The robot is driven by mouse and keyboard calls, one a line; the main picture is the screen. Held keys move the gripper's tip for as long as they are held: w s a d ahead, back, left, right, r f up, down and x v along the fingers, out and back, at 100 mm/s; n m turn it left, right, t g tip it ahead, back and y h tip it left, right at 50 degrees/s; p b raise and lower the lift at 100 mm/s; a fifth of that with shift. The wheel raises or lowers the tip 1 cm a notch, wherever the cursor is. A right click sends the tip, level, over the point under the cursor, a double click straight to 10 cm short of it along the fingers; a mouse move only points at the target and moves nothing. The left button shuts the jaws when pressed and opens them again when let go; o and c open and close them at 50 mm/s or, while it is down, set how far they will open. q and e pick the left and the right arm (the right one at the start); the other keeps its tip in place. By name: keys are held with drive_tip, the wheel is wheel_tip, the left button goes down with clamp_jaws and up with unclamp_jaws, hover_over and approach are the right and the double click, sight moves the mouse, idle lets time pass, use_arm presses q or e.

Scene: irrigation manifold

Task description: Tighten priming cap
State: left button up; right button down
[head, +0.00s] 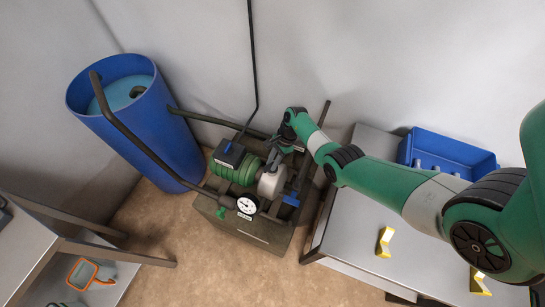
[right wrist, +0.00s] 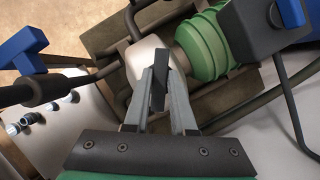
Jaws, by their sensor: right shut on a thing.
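The pump on the dark stand has a green ribbed motor (head: 236,167) and a pale housing (head: 271,183). My right gripper (head: 274,163) reaches down over the housing from the right. In the right wrist view, its two grey fingers (right wrist: 160,88) are shut on a dark, upright tab (right wrist: 158,92), which looks like the grip of the priming cap. The rest of the cap is hidden by the fingers, so I cannot tell how it is seated. The pale housing (right wrist: 147,56) lies just behind the fingertips. My left gripper is in neither view.
A blue barrel (head: 150,130) stands left of the pump, joined by dark pipes. A gauge (head: 247,204) and blue valve handle (head: 291,200) sit close to the housing. A bench (head: 345,235) at right carries a blue bin (head: 445,153) and yellow brackets (head: 385,241).

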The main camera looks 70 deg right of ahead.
drive_tip(key=m+p, duration=0.2)
drive_tip(key=m+t+h+p, duration=0.1)
drive_tip(key=m+p, duration=0.3)
drive_tip(key=shift+a+r+h, duration=0.1)
drive_tip(key=shift+r+h, duration=0.15)
drive_tip(key=shift+h, duration=0.15)
drive_tip(key=m+h+p, duration=0.1)
drive_tip(key=m+p, duration=0.1)
drive_tip(key=m, duration=0.1)
drive_tip(key=shift+f+m+t, duration=0.1)
drive_tip(key=shift+m+t, duration=0.2)
drive_tip(key=shift+t, duration=0.1)
drive_tip(key=shift+f+m+h+p, duration=0.1)
drive_tip(key=shift+m+h+p, duration=0.6)
drive_tip(key=shift+m, duration=0.4)
drive_tip(key=c, duration=0.7)
unclamp_jaws()
drive_tip(key=shift+c, duration=0.2)
